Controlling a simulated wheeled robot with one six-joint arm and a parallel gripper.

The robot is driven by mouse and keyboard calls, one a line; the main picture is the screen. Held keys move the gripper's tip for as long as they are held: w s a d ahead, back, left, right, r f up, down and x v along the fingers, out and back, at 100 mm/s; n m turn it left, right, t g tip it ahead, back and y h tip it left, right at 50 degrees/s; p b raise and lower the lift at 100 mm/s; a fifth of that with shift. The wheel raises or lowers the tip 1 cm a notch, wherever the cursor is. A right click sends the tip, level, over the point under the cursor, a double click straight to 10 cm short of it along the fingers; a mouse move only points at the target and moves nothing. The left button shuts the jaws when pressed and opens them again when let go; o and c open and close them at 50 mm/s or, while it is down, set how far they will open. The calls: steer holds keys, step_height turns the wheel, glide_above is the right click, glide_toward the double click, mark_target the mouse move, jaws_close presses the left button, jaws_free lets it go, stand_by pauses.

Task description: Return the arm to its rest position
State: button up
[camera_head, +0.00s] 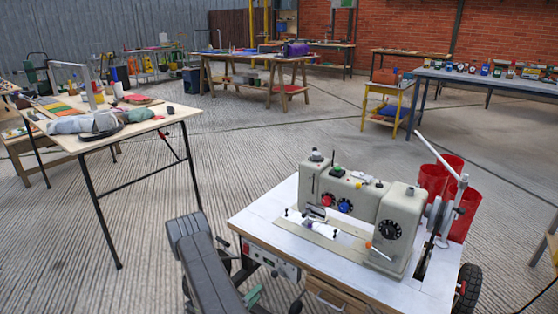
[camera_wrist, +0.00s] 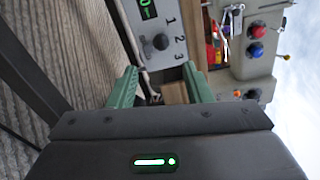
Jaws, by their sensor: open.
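My gripper (camera_wrist: 160,84) shows in the wrist view with two green fingers apart and nothing between them. Beyond the fingers are a grey control panel (camera_wrist: 150,30) with a dial, the numbers 1, 2, 3 and a green display, and a wooden drawer front. In the head view my dark grey arm (camera_head: 205,262) reaches up from the bottom edge at the front left side of the sewing table. A bit of green finger shows beside it, low at the table's front; the rest of the gripper is mostly hidden there.
A beige sewing machine (camera_head: 360,205) stands on the white sewing table (camera_head: 262,218), close to my arm. Red buckets (camera_head: 453,180) stand behind it. A folding table (camera_head: 150,122) with cloth stands at left. Open concrete floor (camera_head: 240,145) lies between the tables.

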mark_target(273, 276)
steer(key=b+x, duration=0.2)
steer(key=x, duration=1)
steer(key=shift+w+a+b, duration=0.1)
steer(key=shift+a+b, duration=0.05)
steer(key=shift+b, duration=0.2)
steer(key=shift+r, duration=0.1)
steer(key=shift+a, duration=0.1)
steer(key=p+v, duration=0.4)
steer(key=v, duration=1)
steer(key=b+x, duration=0.4)
steer(key=x, duration=1)
steer(key=shift+w+d, duration=0.1)
steer(key=shift+d, duration=0.15)
steer(key=shift+s+r+m, duration=0.1)
steer(key=shift+s+m, duration=0.15)
steer(key=shift+m, duration=0.45)
steer(key=shift+s+d+r+m+p, duration=0.1)
steer(key=shift+s+d+m+p, duration=0.15)
steer(key=shift+m, duration=0.75)
steer(key=shift+s+d+m+p, duration=0.1)
steer(key=shift+d+m+p, duration=0.1)
steer(key=shift+m, duration=0.8)
